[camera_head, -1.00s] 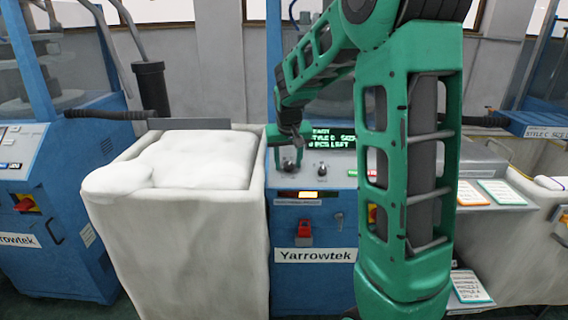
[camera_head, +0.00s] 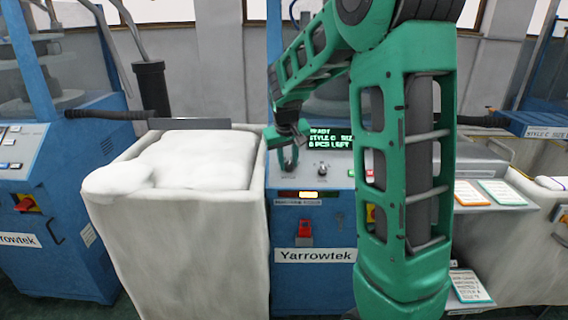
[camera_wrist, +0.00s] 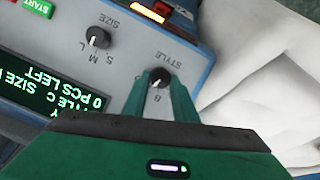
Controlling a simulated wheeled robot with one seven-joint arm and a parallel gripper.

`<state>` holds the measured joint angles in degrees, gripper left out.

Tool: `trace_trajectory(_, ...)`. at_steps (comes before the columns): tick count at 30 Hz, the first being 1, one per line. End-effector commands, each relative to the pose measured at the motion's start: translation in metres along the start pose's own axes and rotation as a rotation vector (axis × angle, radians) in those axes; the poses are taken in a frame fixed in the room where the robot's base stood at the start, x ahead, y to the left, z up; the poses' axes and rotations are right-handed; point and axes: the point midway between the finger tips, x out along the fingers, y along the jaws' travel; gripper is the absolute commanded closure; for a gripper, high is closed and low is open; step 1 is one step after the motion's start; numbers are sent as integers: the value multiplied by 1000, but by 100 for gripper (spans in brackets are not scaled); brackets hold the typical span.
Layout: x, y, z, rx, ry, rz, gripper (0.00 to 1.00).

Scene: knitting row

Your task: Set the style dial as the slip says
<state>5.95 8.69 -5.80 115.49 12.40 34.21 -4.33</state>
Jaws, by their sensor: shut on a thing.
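The style dial (camera_wrist: 158,77) is a dark knob on the grey control panel, under the word STYLE in the wrist view. My gripper (camera_wrist: 165,82) has its two green fingers on either side of the knob and is shut on it; the fingers partly cover the dial's markings. A letter that looks like B shows between the fingers. The green-lit display (camera_wrist: 50,92) reads STYLE C, a size, and 0 PCS LEFT; it also shows in the head view (camera_head: 330,139). Which card is the slip, and its text, I cannot tell.
The size dial (camera_wrist: 98,38), with S, M, L marks, sits beside the style dial. A green START button (camera_wrist: 38,7) is near. A white-filled bin (camera_head: 180,230) stands left of the machine. Small cards (camera_head: 502,192) lie on a shelf at right.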

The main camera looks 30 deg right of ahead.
Motion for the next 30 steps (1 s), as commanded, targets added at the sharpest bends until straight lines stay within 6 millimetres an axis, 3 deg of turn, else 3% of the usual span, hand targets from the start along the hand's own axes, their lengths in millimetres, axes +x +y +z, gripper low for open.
trace_trajectory(2, -1, -3, -1, -5, 3, -5, 97)
trace_trajectory(3, -1, -3, -1, -5, 3, -5, 67)
trace_trajectory(5, -1, -3, -1, -4, 2, -4, 56)
trace_trajectory(17, -8, -2, -1, -1, 3, -3, 56)
trace_trajectory(30, -82, -3, -2, -2, 4, -4, 56)
